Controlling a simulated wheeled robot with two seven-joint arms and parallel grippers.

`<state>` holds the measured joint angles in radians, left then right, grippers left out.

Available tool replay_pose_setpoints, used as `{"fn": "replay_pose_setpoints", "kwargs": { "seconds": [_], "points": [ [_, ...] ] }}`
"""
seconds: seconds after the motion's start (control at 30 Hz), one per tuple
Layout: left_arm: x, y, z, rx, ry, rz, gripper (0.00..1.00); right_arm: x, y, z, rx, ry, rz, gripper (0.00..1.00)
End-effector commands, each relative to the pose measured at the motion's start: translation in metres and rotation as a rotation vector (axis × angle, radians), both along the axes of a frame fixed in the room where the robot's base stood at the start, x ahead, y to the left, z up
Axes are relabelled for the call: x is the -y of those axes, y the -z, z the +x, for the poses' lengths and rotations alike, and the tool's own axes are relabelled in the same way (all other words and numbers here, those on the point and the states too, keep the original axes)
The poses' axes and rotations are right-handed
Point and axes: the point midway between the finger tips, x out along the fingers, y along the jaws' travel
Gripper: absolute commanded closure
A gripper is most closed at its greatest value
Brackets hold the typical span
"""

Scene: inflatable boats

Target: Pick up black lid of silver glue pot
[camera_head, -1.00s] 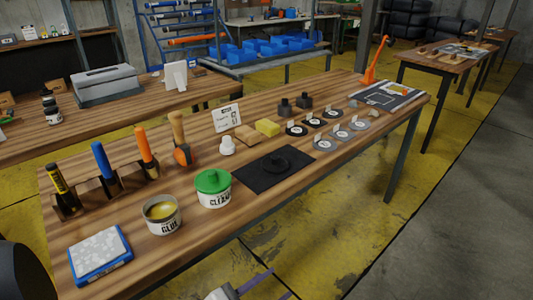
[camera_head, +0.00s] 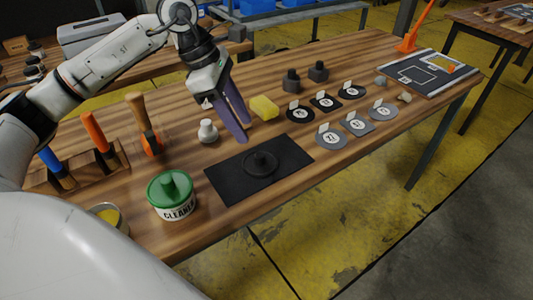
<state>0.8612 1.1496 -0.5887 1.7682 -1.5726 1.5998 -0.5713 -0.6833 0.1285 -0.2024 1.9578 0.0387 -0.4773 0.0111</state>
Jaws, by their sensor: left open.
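The black lid (camera_head: 261,162), round with a raised knob, lies on a black mat (camera_head: 225,184) on the wooden table. The silver glue pot (camera_head: 123,226) with yellow contents stands open at the lower left, mostly hidden behind my arm. My left gripper (camera_head: 243,128) points down with its purple fingers apart and empty. It is above the table, just behind the mat and lid in the picture, and does not touch the lid. My right gripper is not in view.
A green-lidded cleaner pot (camera_head: 172,196) stands left of the mat. A white knobbed piece (camera_head: 208,132) and a yellow sponge (camera_head: 264,107) are near the gripper. Labelled discs (camera_head: 331,137) lie to the right. A tool rack (camera_head: 85,174) is at the left.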

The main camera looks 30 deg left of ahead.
Motion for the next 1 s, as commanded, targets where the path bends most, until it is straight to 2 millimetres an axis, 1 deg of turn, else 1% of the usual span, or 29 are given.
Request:
{"fn": "replay_pose_setpoints", "kwargs": {
  "seconds": [0.2,0.47,0.7,0.8,0.97,1.0],
  "points": [
    [0.013,0.032,0.005,-0.005,0.003,-0.005,0.58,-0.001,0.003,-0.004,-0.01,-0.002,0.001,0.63],
    [0.019,0.052,0.011,-0.004,0.002,-0.006,0.58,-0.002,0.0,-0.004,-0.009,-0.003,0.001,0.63],
    [0.028,0.085,0.019,-0.004,0.002,-0.008,0.58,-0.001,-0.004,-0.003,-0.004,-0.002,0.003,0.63],
    [0.029,0.09,0.02,-0.002,0.001,-0.007,0.58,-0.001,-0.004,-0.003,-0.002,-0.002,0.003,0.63],
    [0.029,0.09,0.021,-0.001,0.001,-0.006,0.58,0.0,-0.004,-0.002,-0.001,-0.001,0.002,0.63],
    [0.029,0.09,0.02,-0.001,0.001,-0.006,0.63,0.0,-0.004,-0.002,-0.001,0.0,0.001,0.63]
  ]
}}
